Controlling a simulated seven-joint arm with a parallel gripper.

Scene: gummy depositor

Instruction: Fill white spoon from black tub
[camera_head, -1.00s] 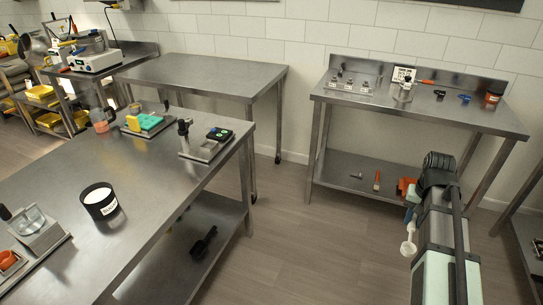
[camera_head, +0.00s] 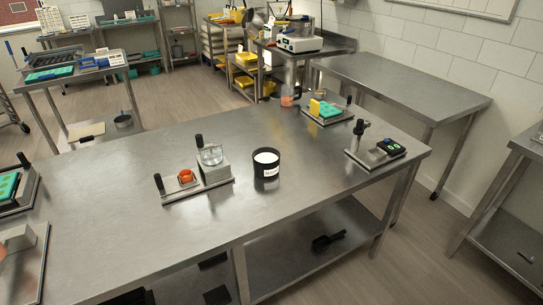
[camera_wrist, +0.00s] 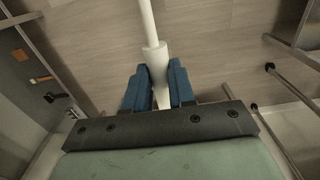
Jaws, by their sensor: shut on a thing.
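The black tub (camera_head: 266,172) stands upright on the near steel table in the head view, with white contents showing at its open top and a white label on its front. In the wrist view, my gripper (camera_wrist: 158,88) has its blue fingers shut on the white spoon's handle (camera_wrist: 153,58). The handle runs up out of the top of that view, so the bowl is hidden. My gripper and the spoon are not in the head view now. The wrist view shows floor behind the spoon, and the tub is not in it.
The table front is clear.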

